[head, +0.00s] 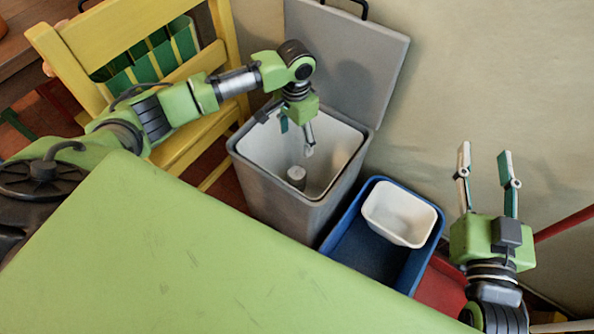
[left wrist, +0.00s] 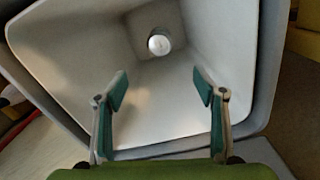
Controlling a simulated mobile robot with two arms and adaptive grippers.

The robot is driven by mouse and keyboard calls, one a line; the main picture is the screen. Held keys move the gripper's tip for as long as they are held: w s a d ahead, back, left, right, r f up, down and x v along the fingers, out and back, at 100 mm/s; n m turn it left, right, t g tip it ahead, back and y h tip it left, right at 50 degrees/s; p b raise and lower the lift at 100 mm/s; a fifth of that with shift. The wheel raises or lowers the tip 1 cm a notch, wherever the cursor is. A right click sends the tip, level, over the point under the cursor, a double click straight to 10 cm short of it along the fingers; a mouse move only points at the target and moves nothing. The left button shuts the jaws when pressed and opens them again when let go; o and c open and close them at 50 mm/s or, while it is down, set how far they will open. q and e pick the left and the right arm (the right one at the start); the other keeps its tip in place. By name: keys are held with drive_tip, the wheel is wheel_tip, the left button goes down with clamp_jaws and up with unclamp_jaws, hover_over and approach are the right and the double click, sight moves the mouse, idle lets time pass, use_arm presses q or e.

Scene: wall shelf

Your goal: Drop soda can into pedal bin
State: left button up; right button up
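The grey pedal bin (head: 262,175) stands open against the wall, its lid (head: 345,58) raised at the back. The soda can (head: 297,174), pale with a light top, is inside the bin, low down. In the left wrist view the can (left wrist: 159,42) shows near the far inner end of the bin (left wrist: 70,62). My left gripper (head: 296,137) is over the bin mouth, pointing down into it. In the left wrist view its fingers (left wrist: 160,92) are apart with nothing between them. My right gripper (head: 484,165) is open and empty at the right, fingers pointing up in the picture.
A blue tray (head: 340,232) with a white container (head: 398,212) in it sits right of the bin. A yellow chair (head: 110,45) stands left of the bin. A green surface (head: 170,260) fills the lower left. The wall is close behind the bin.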

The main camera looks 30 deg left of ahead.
use_arm(q)
wheel_tip(320, 180, up, 12)
idle(0.6)
drive_tip(key=shift+s, duration=0.1)
idle(0.4)
